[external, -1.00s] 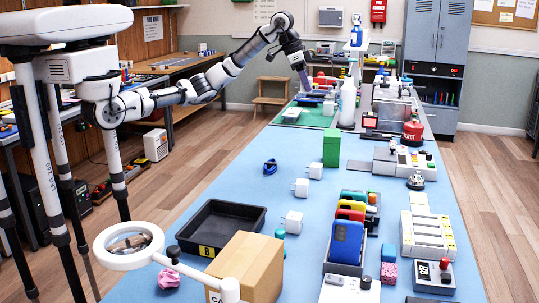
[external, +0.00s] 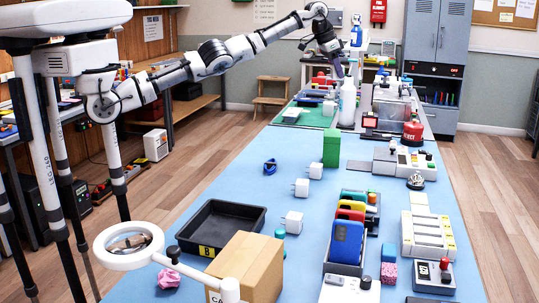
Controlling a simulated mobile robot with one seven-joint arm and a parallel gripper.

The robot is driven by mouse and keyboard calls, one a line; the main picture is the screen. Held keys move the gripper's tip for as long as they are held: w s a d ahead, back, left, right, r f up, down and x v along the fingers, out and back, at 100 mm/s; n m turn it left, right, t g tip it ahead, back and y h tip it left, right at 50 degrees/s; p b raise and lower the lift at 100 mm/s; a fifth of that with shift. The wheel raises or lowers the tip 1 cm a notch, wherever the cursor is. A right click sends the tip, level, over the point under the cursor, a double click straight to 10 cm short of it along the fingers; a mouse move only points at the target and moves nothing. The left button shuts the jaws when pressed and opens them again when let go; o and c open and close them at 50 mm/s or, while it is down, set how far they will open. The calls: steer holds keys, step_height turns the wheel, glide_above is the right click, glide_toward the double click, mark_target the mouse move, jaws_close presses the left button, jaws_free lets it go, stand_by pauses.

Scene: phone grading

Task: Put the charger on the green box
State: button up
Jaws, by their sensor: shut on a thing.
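The green box (external: 331,147) stands upright on the blue table, left of its middle. Three white chargers with prongs lie in a row in front of it: a far one (external: 315,171), a middle one (external: 300,187) and a near one (external: 292,222). My gripper (external: 338,72) points down over the far end of the table, well beyond and above the green box. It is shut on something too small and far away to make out. The white bottle partly covers the space below it.
A white bottle (external: 347,103) stands near the gripper's far end of the table, beside a green mat (external: 305,117) with small items. A black tray (external: 221,227) and a cardboard box (external: 247,266) stand in front. A phone rack (external: 346,240) is at right. Blue surface is free left of the green box.

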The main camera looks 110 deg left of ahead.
glide_above(337, 135)
steer(key=s, duration=0.1)
steer(key=f, duration=0.7)
steer(key=f+b, duration=0.1)
steer(key=f, duration=0.7)
steer(key=shift+s+d+f, duration=0.15)
steer(key=shift+d, duration=0.05)
steer(key=shift+f+p, duration=0.55)
steer(key=shift+f, duration=1.9)
steer(key=o, duration=1)
steer(key=shift+r, duration=0.2)
steer(key=b+v, duration=0.3)
steer(key=v, duration=0.8)
steer(key=shift+s+r, duration=0.15)
steer(key=shift+r, duration=0.25)
